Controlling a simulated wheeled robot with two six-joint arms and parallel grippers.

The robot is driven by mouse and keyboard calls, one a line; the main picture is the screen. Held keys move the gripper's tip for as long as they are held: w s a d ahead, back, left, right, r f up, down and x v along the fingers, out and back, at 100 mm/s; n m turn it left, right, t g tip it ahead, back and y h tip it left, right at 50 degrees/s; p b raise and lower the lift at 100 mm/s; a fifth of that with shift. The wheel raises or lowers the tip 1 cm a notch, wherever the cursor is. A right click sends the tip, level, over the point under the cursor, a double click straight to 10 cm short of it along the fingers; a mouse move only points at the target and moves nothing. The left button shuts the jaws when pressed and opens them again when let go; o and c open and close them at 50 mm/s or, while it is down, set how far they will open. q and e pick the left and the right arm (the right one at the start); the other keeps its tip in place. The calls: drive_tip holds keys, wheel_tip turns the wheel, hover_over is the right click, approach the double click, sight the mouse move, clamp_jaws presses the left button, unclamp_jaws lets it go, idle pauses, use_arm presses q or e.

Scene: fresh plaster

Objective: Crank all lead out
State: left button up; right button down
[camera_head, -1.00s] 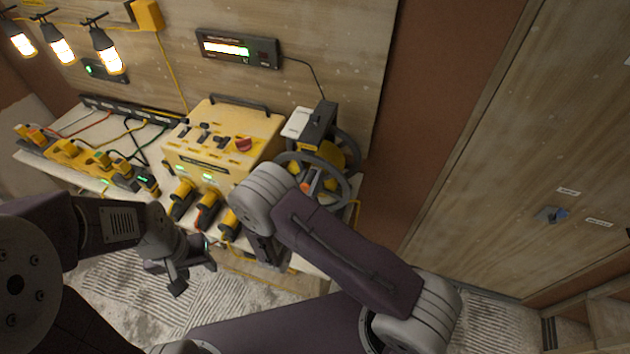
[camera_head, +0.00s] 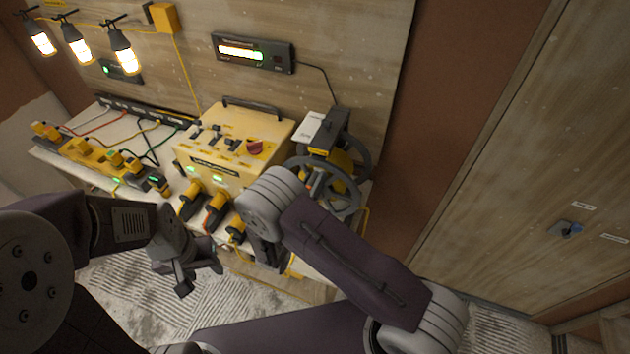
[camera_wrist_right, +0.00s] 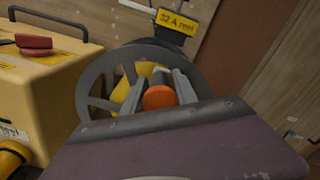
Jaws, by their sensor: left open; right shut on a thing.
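The reel (camera_head: 327,130) stands at the right end of the bench, dark with a yellow body and a grey spoked crank wheel (camera_head: 356,201). In the right wrist view the wheel (camera_wrist_right: 96,72) is close ahead, with an orange crank knob (camera_wrist_right: 160,98) on it. My right gripper (camera_wrist_right: 160,94) is shut on the knob, a grey finger on each side. My left gripper (camera_head: 190,275) is open and empty, low in front of the bench, apart from everything.
A yellow power box (camera_head: 228,145) with a red knob and several plugged connectors sits left of the reel. A yellow socket strip (camera_head: 90,152) lies further left. A lit bar display (camera_head: 252,51) hangs on the wooden wall. Open floor is at the lower left.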

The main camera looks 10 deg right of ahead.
drive_tip(key=c, duration=1.3)
unclamp_jaws()
drive_tip(key=shift+o, duration=0.7)
drive_tip(key=shift+w+a+f, duration=0.1)
drive_tip(key=shift+a, duration=0.05)
drive_tip(key=shift+s+a+f, duration=0.1)
drive_tip(key=shift+s+a, duration=0.05)
drive_tip(key=shift+s, duration=0.1)
drive_tip(key=b+v, duration=0.3)
drive_tip(key=v, duration=0.5)
drive_tip(key=shift+s+a+b, duration=0.15)
drive_tip(key=shift+a+b, duration=0.05)
drive_tip(key=shift+b, duration=0.2)
